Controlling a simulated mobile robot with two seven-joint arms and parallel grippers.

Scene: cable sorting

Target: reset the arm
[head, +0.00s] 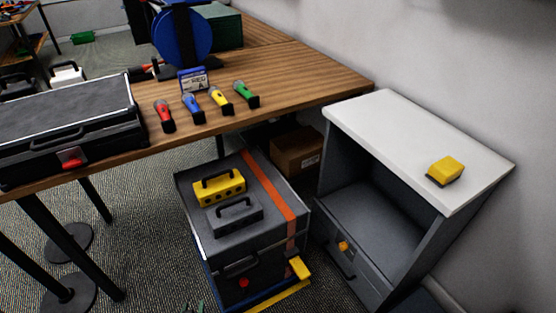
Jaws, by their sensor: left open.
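My right gripper is not in view.
The wooden table (300,82) holds a black case (65,115), several coloured flashlights (220,98) and a blue reel (182,40). A grey cabinet (400,125) with a yellow-topped block (446,169) stands right. A yellow box (219,188) sits on the case stack.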

